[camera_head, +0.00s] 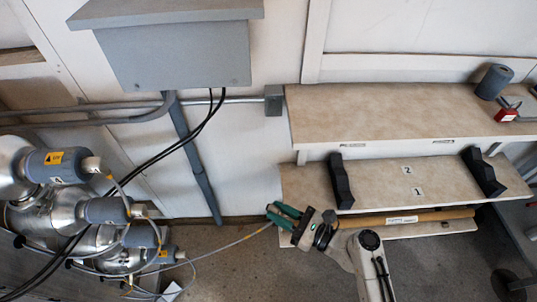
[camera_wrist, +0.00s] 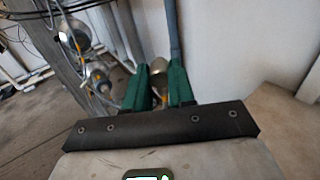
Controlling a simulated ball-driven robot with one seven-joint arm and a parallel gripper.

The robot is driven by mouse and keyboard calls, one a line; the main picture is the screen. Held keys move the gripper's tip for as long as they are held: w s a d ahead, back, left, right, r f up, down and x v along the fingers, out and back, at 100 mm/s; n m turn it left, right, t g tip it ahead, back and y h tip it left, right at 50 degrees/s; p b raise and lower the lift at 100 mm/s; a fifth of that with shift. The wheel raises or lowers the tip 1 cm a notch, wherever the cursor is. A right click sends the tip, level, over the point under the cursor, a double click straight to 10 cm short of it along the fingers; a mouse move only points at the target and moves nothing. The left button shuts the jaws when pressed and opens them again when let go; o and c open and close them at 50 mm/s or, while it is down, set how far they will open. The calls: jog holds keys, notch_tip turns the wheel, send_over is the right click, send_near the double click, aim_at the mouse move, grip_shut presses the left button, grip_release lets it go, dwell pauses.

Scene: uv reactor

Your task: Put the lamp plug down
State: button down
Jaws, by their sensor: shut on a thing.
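My gripper (camera_head: 271,214) has two green fingers and is low in the middle of the head view, left of the lower shelf's end. A thin grey cable (camera_head: 225,246) runs from the lamps at the left up to its fingertips. In the wrist view, the lamp plug (camera_wrist: 160,73) appears as a small tan cylinder between the fingers, which are shut on it. The fingers hide most of the plug, and in the head view I cannot make it out. The plug is held in the air, above the floor.
Silver lamp housings (camera_head: 82,210) with grey caps and loose cables crowd the left. An upper shelf (camera_head: 390,105) and a lower shelf (camera_head: 375,185) with two black cradles (camera_head: 341,181) stand at the right. A grey cylinder (camera_head: 494,82) and a red padlock (camera_head: 506,115) sit on the upper shelf.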

jog(key=w+d+m+t+h, duration=0.2)
jog(key=d+m+t+h, duration=0.1)
jog(key=d+m+h, duration=0.2)
jog(key=w+d+f+m+t+h, duration=0.1)
jog(key=w+d+m+t+h, duration=0.2)
jog(key=d+h, duration=0.5)
jog(key=m+t+h, duration=0.1)
jog(key=m, duration=0.1)
jog(key=shift+d+f+m+h, duration=0.2)
jog(key=shift+m+h, duration=0.1)
jog(key=shift+m, duration=0.1)
jog(key=shift+r, duration=0.1)
